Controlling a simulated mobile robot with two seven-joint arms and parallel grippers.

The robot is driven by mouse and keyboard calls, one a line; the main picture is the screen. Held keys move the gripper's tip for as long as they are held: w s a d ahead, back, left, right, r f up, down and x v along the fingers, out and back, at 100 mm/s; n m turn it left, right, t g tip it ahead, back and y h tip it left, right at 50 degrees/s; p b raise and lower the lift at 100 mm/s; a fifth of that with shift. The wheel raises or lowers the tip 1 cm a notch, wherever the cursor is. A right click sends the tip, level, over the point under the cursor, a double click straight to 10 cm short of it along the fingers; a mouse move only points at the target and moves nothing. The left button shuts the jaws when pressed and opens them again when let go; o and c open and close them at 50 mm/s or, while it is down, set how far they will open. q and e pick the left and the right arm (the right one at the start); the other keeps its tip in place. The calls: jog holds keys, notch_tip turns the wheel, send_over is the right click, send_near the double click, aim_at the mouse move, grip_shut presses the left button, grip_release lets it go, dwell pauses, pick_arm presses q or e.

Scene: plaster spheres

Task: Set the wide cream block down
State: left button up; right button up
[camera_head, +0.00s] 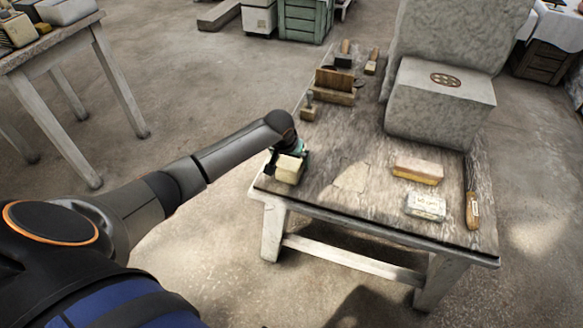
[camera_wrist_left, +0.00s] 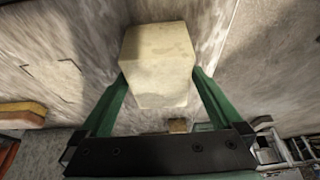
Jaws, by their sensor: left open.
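The wide cream block (camera_head: 289,171) rests on the weathered worktable (camera_head: 325,195) near its front left corner. My left gripper (camera_head: 288,162) is at the block, with its fingers on either side of it. In the left wrist view the block (camera_wrist_left: 157,55) sits between the two green fingers of my left gripper (camera_wrist_left: 160,76). The jaws are open, with the fingertips close beside the block's sides. Whether a fingertip touches it is too fine to tell. My right gripper is out of view.
A yellow-and-pink block (camera_head: 417,171), a wrapped packet (camera_head: 426,206) and a wooden-handled tool (camera_head: 472,208) lie to the right. A large grey stone block (camera_head: 440,105) stands behind them. A wooden holder (camera_head: 334,86) stands at the back left. The table's middle is mostly clear.

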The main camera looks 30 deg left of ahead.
pick_arm(q)
jog(key=shift+c, duration=0.2)
grip_shut()
dwell(0.6)
jog(key=shift+w, duration=0.1)
